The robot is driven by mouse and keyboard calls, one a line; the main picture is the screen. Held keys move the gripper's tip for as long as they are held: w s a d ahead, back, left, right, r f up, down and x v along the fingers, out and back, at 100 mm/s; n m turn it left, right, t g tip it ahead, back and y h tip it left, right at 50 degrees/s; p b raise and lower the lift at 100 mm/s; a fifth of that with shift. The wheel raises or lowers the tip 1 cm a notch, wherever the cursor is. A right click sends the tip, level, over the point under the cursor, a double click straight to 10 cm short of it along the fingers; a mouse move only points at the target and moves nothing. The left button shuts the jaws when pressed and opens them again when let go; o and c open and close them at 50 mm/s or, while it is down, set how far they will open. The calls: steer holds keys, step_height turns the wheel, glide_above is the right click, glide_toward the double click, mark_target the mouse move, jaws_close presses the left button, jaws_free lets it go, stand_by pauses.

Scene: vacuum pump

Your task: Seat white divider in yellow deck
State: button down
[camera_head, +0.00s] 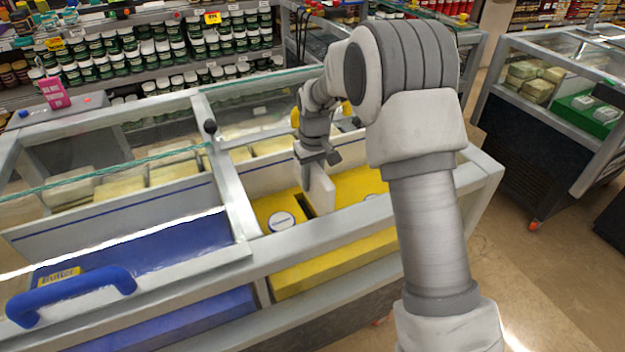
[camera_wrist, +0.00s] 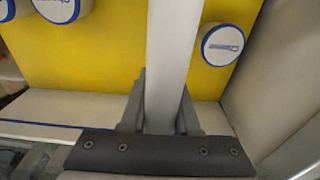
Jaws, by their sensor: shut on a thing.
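The white divider (camera_head: 320,191) is a flat upright panel above the yellow deck (camera_head: 358,184) in the middle bay of the freezer case. My gripper (camera_head: 318,158) is shut on its top part. A dark slot (camera_head: 307,203) shows in the deck just left of the divider's lower end. I cannot tell whether the lower edge is in the slot or above it. In the wrist view, the divider (camera_wrist: 172,60) stands between the two fingers (camera_wrist: 160,110), with the yellow deck (camera_wrist: 110,50) behind it.
A white tub (camera_head: 282,221) with a blue rim stands on the deck left of the divider. In the wrist view, a round tub (camera_wrist: 222,45) lies to its right. The case's front rail (camera_head: 330,231) and the bay's left frame (camera_head: 232,190) bound the space.

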mark_target(314, 163)
steer(key=shift+f+b, duration=1.75)
steer(key=shift+f, duration=1.15)
steer(key=shift+f+b, duration=1.15)
steer(key=shift+f, duration=0.9)
steer(key=c, duration=0.6)
jaws_free()
steer(key=shift+o, duration=0.2)
steer(key=r, duration=0.5)
steer(key=r+p, duration=0.1)
steer(key=r, duration=0.5)
steer(key=s+r+p, duration=0.1)
steer(key=r, duration=0.4)
steer(key=shift+d+r, duration=0.2)
steer(key=shift+r, duration=0.05)
steer(key=shift+r+p, duration=0.3)
steer(key=shift+r, duration=0.15)
